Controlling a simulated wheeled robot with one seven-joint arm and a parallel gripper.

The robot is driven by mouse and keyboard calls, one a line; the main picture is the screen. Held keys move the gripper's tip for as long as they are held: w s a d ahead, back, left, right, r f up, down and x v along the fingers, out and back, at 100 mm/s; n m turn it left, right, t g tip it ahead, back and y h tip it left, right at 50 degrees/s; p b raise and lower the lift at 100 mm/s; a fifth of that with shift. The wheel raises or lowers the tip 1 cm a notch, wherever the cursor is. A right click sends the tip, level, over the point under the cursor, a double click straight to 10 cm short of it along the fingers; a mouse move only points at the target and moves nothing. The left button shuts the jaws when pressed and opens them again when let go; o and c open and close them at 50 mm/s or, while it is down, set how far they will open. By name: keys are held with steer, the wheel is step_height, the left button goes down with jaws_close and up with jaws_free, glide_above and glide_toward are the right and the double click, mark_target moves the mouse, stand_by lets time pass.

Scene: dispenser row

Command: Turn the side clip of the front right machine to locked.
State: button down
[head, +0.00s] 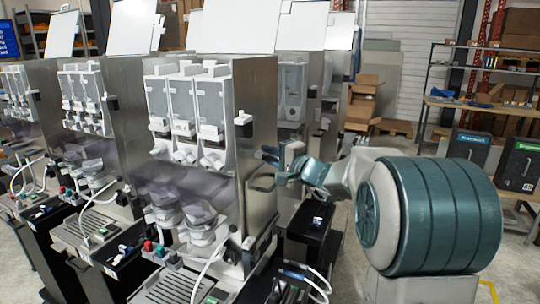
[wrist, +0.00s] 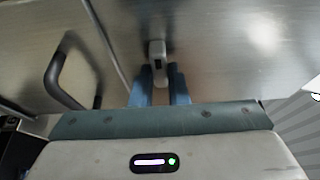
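The front right machine (head: 255,90) stands left of my arm, its bare metal side panel facing the arm. In the head view my gripper (head: 272,160) is at this side panel, close to a dark bar handle (head: 262,184). In the wrist view the side clip (wrist: 157,52) is a small pale block with a dark slot, hanging roughly upright on the panel. In the head view I cannot make out this clip by the gripper.
The handle shows left of the clip in the wrist view (wrist: 60,75). More dispensers (head: 85,100) stand in a row to the left. A workbench (head: 490,105) with black boxes below is at the right. Open cardboard boxes (head: 362,105) lie behind. Floor is free behind my arm.

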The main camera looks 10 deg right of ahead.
steer(key=shift+f+n+b, duration=0.3)
steer(key=shift+b, duration=0.9)
steer(key=shift+w+d+f+n+g+y+b, duration=0.3)
steer(key=shift+n+y+b, duration=1.2)
steer(key=shift+n+b, duration=3.3)
steer(key=shift+w+d+f+n+g+y+b, duration=0.35)
steer(key=shift+n+y+b, duration=1.65)
steer(key=shift+b, duration=4.95)
steer(key=shift+w+f+n+g+y+b, duration=0.2)
steer(key=shift+n+g+y+b, duration=0.55)
steer(key=shift+n+b, duration=4.25)
steer(key=shift+m+t+y+b, duration=0.3)
steer(key=shift+m+b, duration=0.4)
steer(key=shift+b, duration=0.15)
steer(key=c, duration=1.4)
jaws_free()
steer(key=shift+r, duration=0.1)
